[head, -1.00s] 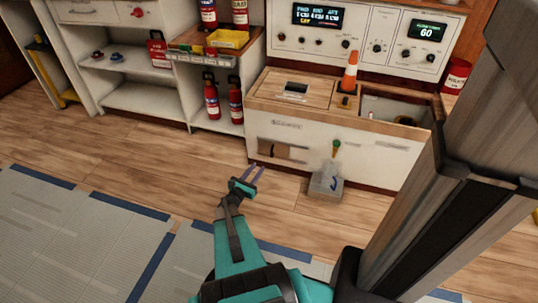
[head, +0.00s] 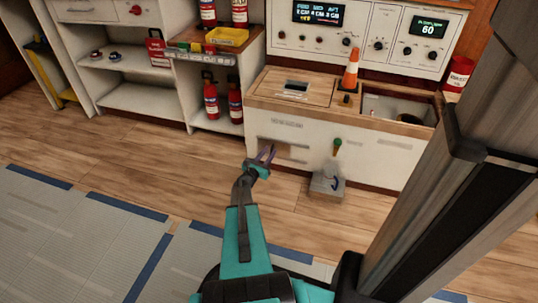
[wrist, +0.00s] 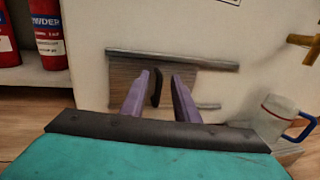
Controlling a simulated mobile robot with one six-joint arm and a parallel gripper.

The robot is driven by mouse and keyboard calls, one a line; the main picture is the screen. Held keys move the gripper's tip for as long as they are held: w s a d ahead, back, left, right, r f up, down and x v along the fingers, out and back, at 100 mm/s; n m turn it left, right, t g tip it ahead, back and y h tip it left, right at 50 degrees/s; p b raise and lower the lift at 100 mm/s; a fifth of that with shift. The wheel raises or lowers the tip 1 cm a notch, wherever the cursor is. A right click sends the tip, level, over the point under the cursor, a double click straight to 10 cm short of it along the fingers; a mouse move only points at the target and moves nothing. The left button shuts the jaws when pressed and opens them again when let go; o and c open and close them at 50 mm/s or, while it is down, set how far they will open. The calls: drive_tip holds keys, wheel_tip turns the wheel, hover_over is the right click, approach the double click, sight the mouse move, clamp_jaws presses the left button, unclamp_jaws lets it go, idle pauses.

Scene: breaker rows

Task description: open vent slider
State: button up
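The vent slider (wrist: 126,84) shows in the wrist view as a brown, wood-toned section on the white cabinet front, between a long grey upper rail (wrist: 215,64) and a lower rail. The brown fills the left and middle of the track; the right end is pale. In the head view the slider (head: 293,153) is small and partly behind my gripper. My gripper (wrist: 160,80) is open, its purple fingers apart and pointing at the brown section. A dark upright piece shows between the fingers, perhaps the handle; I cannot tell whether a finger touches it.
A brass-coloured handle (wrist: 303,41) projects at upper right. Red extinguishers (wrist: 48,35) stand on the left shelf. An orange cone (head: 351,70) stands on the cabinet top.

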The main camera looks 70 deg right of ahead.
drive_tip(key=shift+d, duration=0.2)
clamp_jaws()
drive_tip(key=shift+s, duration=0.1)
